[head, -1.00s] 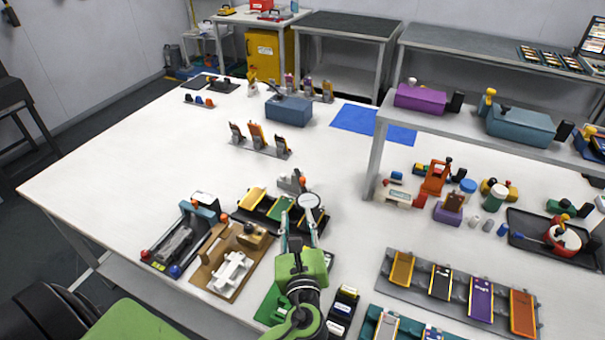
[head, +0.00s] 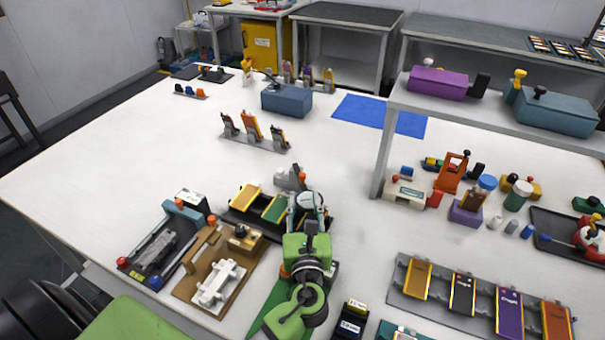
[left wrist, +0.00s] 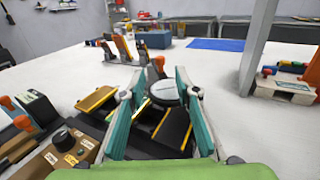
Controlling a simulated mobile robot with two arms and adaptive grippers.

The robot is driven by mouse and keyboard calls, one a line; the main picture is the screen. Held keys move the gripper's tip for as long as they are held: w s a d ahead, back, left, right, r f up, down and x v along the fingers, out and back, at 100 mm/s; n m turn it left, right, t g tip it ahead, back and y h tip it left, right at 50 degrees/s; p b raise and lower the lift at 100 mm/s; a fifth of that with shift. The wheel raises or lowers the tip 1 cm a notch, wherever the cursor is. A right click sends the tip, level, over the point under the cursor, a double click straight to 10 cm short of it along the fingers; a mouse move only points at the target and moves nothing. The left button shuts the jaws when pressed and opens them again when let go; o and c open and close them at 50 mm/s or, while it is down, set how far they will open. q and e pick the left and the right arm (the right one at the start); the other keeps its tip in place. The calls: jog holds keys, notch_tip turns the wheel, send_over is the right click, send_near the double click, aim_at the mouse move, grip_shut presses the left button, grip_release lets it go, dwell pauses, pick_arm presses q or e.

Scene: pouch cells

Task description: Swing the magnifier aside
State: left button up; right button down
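The magnifier has a round pale lens in a dark rim (head: 310,200), just beyond my left gripper on the near part of the white table. It also shows in the left wrist view (left wrist: 164,91), between the two fingers as seen from there. An orange-topped grey post (head: 296,178) stands right behind the lens. My left gripper (head: 307,212) points away from me, its teal-sided fingers apart on either side of the lens. In the left wrist view the fingers (left wrist: 160,80) are spread, with gaps beside the lens; I cannot tell whether either touches it. My right gripper is not in view.
A dark tray (head: 238,213) with yellow and green cells lies under and left of the lens. A brown fixture (head: 190,290) stands left of my gripper. A grey rack (head: 408,292) of cells lies right. Bare table (head: 350,215) lies right of the lens.

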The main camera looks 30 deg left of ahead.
aim_at(303, 178)
pick_arm(q)
jog(key=p+x, duration=0.1)
jog(key=x, duration=0.9)
jog(key=shift+w+a+f, duration=0.1)
grip_shut()
